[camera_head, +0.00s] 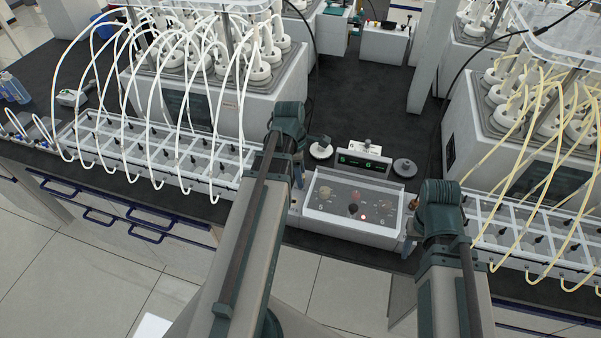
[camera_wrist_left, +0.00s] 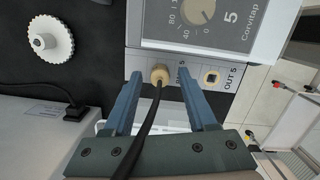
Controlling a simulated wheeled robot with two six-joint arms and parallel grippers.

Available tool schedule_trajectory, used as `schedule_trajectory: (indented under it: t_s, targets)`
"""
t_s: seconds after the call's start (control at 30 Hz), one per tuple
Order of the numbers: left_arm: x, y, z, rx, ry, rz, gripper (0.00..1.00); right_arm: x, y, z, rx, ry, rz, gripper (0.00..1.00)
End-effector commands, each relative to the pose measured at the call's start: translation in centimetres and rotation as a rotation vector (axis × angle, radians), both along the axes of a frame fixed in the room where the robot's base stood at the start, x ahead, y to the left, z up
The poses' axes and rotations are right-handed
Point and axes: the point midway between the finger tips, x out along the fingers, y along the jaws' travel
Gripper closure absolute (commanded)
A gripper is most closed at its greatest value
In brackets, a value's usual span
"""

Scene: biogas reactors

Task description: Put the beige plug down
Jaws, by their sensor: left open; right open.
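My left gripper (camera_wrist_left: 166,98) is open, one blue finger on each side of the plug, with gaps to both. In the head view the left gripper (camera_head: 299,180) is at the left side of the device (camera_head: 350,205), and the plug is hidden there. My right gripper's wrist (camera_head: 440,205) is at the device's right side; its fingers are largely hidden.
A white knobbed disc (camera_wrist_left: 50,42) lies on the dark bench. Tube-fed racks (camera_head: 150,150) and (camera_head: 535,230) flank the device. The dark bench behind (camera_head: 360,90) has free room.

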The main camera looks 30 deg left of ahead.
Motion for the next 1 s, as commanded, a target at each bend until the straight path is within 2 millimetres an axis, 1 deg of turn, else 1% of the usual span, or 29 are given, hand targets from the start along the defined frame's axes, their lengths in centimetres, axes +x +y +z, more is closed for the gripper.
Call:
schedule_trajectory:
  t_s: [0.17, 0.37, 0.9, 1.0]
  targets:
    - [0.0, 0.0, 0.9, 0.0, 0.0, 0.0, 0.43, 0.0, 0.0, 0.9, 0.0, 0.0, 0.0, 0.5]
    - [-0.1, 0.1, 3.0, 0.0, 0.0, 0.0, 0.43, 0.0, 0.0, 3.0, 0.0, 0.0, 0.0, 0.5]
    - [-0.5, 1.0, 11.3, 0.0, 0.0, 0.001, 0.43, 0.0, 0.0, 11.3, 0.001, 0.0, -0.002, 0.5]
    - [-0.6, 1.2, 12.4, 0.0, 0.0, 0.0, 0.43, 0.0, 0.0, 12.4, 0.002, 0.0, -0.006, 0.5]
